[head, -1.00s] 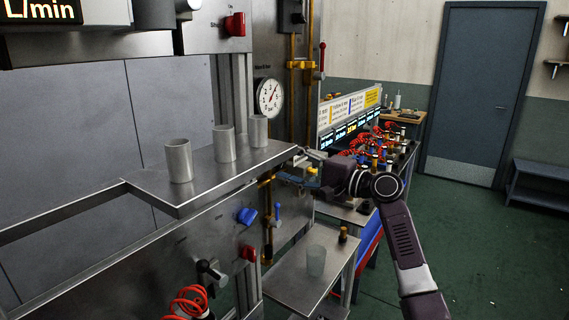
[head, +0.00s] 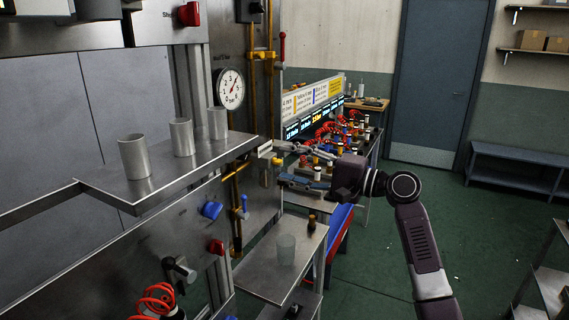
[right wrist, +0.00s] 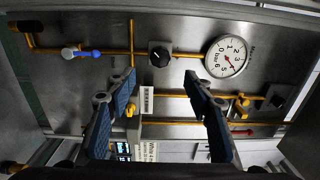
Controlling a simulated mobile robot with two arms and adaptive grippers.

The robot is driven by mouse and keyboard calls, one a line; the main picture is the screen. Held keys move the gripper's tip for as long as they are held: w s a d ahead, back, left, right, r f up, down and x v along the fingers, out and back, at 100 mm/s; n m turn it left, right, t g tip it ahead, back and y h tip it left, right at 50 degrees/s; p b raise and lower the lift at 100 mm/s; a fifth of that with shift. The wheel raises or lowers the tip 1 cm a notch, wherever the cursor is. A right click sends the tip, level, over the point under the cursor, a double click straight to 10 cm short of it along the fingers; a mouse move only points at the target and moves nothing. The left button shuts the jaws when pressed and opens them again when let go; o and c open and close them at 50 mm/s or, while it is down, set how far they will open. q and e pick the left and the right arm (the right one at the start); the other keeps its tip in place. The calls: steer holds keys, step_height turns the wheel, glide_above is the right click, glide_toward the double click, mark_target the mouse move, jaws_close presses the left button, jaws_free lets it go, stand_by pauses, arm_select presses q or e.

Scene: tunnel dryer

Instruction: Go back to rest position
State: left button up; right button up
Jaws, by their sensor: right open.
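My right gripper (head: 276,163) is open and empty, just off the right end of the steel shelf (head: 160,183). In the right wrist view its two blue-padded fingers (right wrist: 160,84) are spread apart with nothing between them, facing the panel with the gauge and yellow pipes. My right arm reaches in from the lower right of the head view. My left gripper is not in view.
Three grey cups (head: 181,137) stand on the shelf. A round gauge (head: 230,88) is on the panel behind. A blue bench (head: 515,170) stands at the right wall. Green floor (head: 395,270) is open around my arm.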

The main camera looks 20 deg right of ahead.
steer(key=s+a+f+n+g+h, duration=0.2)
steer(key=s+a+f, duration=0.15)
steer(key=f, duration=0.65)
steer(key=s+a+f+n+g+h, duration=0.1)
steer(key=s+a+f+n+g, duration=0.3)
steer(key=f, duration=0.6)
steer(key=s+a+f+h, duration=0.25)
steer(key=s+f, duration=0.25)
steer(key=f, duration=0.5)
steer(key=s+a+f+n+g+h, duration=0.2)
steer(key=s+f+n+g, duration=0.15)
steer(key=s+f, duration=0.8)
steer(key=s+d+n+g+h, duration=0.1)
steer(key=s+d+n+h, duration=0.15)
steer(key=s, duration=1.35)
step_height(320, 180, down, 28)
steer(key=s+r+g+h+b, duration=0.1)
steer(key=s+g+b, duration=0.1)
steer(key=s+d+f+b, duration=0.1)
steer(key=s+d+f, duration=0.1)
steer(key=s+f, duration=1.5)
steer(key=shift+f+n+g, duration=0.4)
steer(key=shift+f+g, duration=0.05)
steer(key=shift+f, duration=0.5)
